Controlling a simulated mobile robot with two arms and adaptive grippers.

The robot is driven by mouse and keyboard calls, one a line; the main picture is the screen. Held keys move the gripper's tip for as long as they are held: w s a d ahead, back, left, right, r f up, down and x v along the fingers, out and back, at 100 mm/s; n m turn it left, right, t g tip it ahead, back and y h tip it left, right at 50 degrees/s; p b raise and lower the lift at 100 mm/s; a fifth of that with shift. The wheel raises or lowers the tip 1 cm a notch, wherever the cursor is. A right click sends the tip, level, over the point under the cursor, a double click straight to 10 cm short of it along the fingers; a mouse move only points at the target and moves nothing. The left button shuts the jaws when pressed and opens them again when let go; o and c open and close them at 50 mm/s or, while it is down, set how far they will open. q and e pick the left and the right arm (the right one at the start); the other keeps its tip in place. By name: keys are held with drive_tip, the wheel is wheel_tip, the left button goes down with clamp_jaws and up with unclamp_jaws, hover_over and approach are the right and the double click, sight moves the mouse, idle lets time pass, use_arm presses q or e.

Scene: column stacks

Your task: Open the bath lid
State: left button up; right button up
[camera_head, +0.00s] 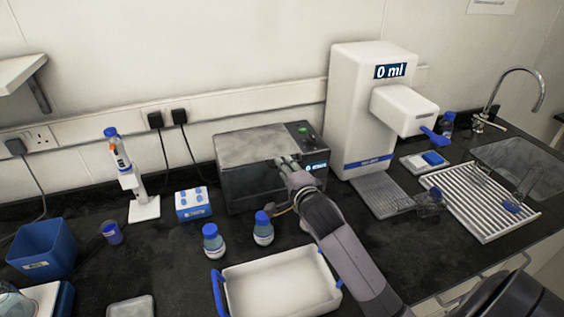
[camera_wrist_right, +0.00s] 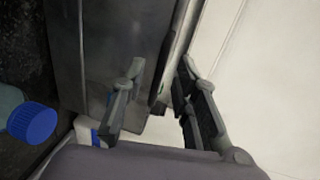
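The bath (camera_head: 262,186) is a grey metal box against the back wall, with a control panel with a green light and a small display at its right. Its lid (camera_head: 255,145) lies flat on top and looks shut. My right gripper (camera_head: 287,161) is at the lid's front edge, near the panel. In the right wrist view the right gripper (camera_wrist_right: 160,100) has its fingers spread, one on each side of a dark narrow part at the bath's edge. I cannot tell whether either finger touches it. The bath's metal side (camera_wrist_right: 110,50) fills the left there. My left gripper is not in view.
Two blue-capped bottles (camera_head: 213,242) (camera_head: 263,230) stand in front of the bath, behind a white tray (camera_head: 280,285). A blue tube rack (camera_head: 193,204) is left of it. A tall white dispenser (camera_head: 350,115) stands close on the right. Wall cables hang behind.

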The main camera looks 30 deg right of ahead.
drive_tip(key=x, duration=0.3)
drive_tip(key=c, duration=0.7)
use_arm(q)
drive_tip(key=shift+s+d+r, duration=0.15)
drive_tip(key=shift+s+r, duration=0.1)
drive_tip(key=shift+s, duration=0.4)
use_arm(e)
clamp_jaws()
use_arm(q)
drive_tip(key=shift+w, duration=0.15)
use_arm(e)
drive_tip(key=shift+f, duration=0.1)
